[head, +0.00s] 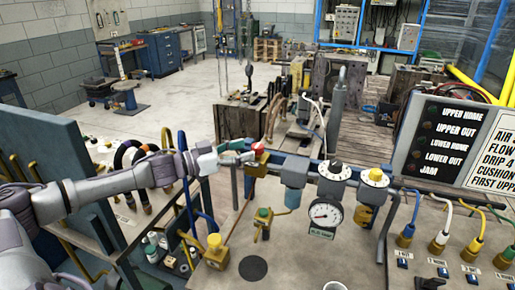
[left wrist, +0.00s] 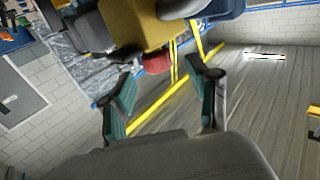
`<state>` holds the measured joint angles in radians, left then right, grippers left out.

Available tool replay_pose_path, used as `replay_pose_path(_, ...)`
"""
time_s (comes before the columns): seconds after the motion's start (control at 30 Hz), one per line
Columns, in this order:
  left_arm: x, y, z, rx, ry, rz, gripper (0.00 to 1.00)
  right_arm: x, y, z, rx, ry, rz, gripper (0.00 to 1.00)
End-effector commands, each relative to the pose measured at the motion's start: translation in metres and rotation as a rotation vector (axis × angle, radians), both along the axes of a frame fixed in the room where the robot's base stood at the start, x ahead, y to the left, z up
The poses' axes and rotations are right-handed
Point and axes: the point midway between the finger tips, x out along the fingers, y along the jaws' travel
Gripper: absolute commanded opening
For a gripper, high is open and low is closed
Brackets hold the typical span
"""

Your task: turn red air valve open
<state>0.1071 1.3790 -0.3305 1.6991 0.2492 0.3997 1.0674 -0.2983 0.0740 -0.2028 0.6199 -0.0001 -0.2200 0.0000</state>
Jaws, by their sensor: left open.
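The red air valve knob (head: 258,149) sits on top of a brass valve body (head: 256,168) at the left end of the blue-grey pipe assembly. My left gripper (head: 244,153) reaches in from the left, its fingers open and pointing at the knob. In the left wrist view the red knob (left wrist: 157,64) shows between and just beyond the two green-padded fingertips (left wrist: 160,80), below the brass body (left wrist: 150,28). I cannot tell whether a finger touches the knob. My right gripper is not in view.
A label panel (head: 450,140) stands at the right. Blue hoses (head: 187,185) rise near my left arm.

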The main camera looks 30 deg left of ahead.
Motion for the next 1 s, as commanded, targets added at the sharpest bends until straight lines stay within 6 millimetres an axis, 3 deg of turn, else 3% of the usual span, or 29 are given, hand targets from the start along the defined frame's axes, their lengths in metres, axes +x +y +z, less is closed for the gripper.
replay_pose_path(0.47,0.036,-0.023,0.004,-0.002,-0.003,-0.003,0.61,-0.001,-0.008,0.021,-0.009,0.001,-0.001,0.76)
replay_pose_path(0.87,0.04,-0.026,0.002,0.001,-0.001,-0.004,0.61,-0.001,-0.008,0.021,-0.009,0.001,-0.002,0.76)
replay_pose_path(1.0,0.04,-0.026,0.002,0.0,-0.001,-0.004,0.37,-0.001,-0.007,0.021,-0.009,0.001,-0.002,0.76)
